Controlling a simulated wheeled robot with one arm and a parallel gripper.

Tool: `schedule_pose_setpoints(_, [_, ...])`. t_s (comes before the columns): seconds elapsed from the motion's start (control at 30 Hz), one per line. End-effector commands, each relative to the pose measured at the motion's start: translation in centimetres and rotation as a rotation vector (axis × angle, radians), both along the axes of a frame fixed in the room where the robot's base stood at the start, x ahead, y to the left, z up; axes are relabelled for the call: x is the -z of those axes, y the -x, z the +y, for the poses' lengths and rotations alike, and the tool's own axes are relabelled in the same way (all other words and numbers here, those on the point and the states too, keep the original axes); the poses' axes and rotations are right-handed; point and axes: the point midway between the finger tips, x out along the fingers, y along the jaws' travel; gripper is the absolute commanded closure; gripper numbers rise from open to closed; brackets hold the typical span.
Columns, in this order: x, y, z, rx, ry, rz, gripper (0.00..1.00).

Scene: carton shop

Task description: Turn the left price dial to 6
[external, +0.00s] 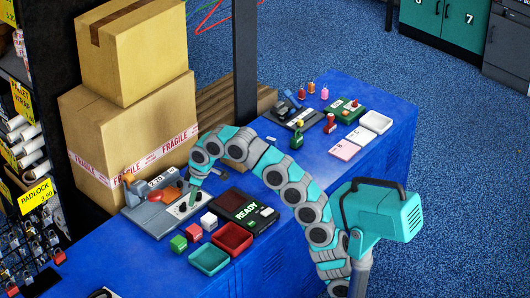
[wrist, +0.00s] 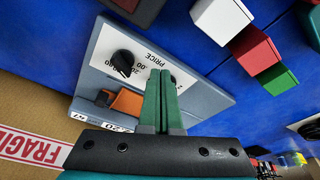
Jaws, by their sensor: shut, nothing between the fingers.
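The grey price machine (external: 150,213) stands on the blue counter at the left in the external view. In the wrist view its light plate (wrist: 104,45) is lettered PRICE, upside down. One black dial (wrist: 122,62) shows on that plate, left of my fingers; I cannot tell which price dial it is. My gripper (wrist: 161,73) is shut and empty, its green fingertips over the plate and hiding part of it. Any other dial is hidden behind them. In the external view my gripper (external: 190,202) points down at the plate; contact cannot be told. The dial settings are unreadable.
An orange part (wrist: 127,103) sits on the machine beside my fingers. White, red and green blocks (external: 193,232) and red and teal trays (external: 208,258) are to its right. A dark READY unit (external: 262,222) is close by. Cartons (external: 130,120) stand behind.

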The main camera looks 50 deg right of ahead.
Motion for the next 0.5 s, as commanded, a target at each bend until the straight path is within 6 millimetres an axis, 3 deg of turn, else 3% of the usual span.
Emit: schedule_pose_setpoints(0.5, [0.0,-0.29,0.39,0.0,0.0,0.001,1.0])
